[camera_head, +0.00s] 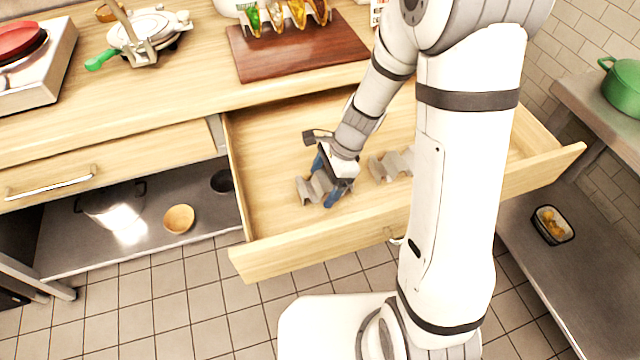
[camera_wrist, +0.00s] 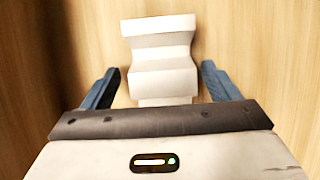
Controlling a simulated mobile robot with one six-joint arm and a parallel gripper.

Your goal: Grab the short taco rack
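A short grey metal taco rack (camera_head: 312,187) with a zigzag shape lies in the open drawer (camera_head: 262,140). My gripper (camera_head: 326,180) is down in the drawer over this rack, with its blue fingers on either side of it. In the wrist view the rack (camera_wrist: 162,60) runs forward between the fingers of my gripper (camera_wrist: 165,85). The fingers are spread, with gaps between them and the rack. A second grey rack (camera_head: 390,164) lies to the right in the same drawer, partly hidden behind my arm.
The drawer front (camera_head: 310,245) and its side walls stand around my gripper. On the counter above are a wooden board (camera_head: 290,52) with a filled taco rack (camera_head: 285,14), a tortilla press (camera_head: 150,32) and a burner (camera_head: 25,60). A green pot (camera_head: 622,88) stands at right.

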